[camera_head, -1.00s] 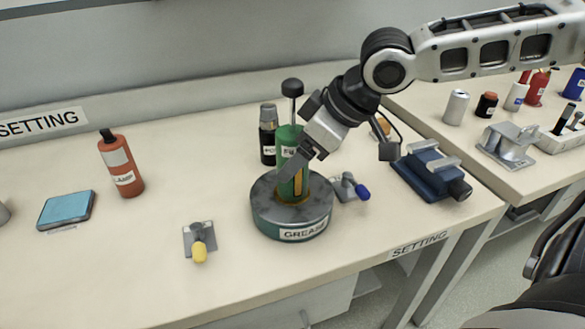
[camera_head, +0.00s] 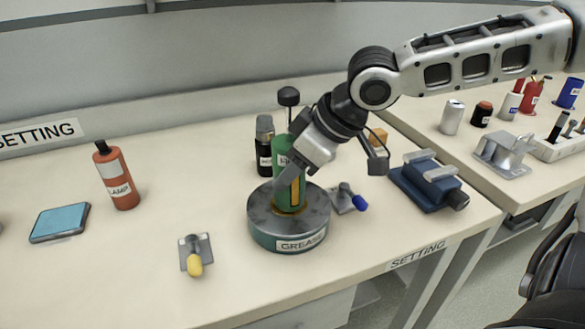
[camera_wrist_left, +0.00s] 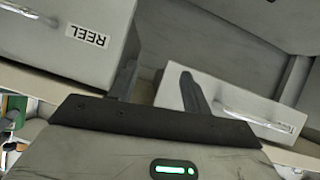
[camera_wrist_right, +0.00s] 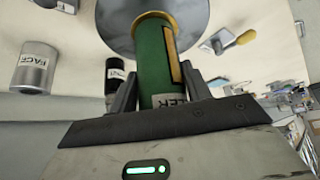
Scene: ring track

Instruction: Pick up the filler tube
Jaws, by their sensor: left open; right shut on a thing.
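The filler tube (camera_head: 283,165) is a green cylinder with a yellow stripe and a black knob on top. It stands upright on the round grey pot labelled GREASE (camera_head: 262,226). My right gripper (camera_head: 294,160) is shut on the tube from the right side. In the right wrist view the tube (camera_wrist_right: 152,60) sits between the two fingers (camera_wrist_right: 160,92), with its yellow rim at the pot's top. My left gripper (camera_wrist_left: 158,85) is open and empty in the left wrist view, facing drawers, and is not in the head view.
A dark bottle (camera_head: 264,150) stands just behind the tube. A blue-handled clamp (camera_head: 345,199) and a blue vise (camera_head: 428,183) are to the right. A yellow-handled clamp (camera_head: 194,256), a red lamp bottle (camera_head: 118,178) and a blue tablet (camera_head: 60,222) are to the left.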

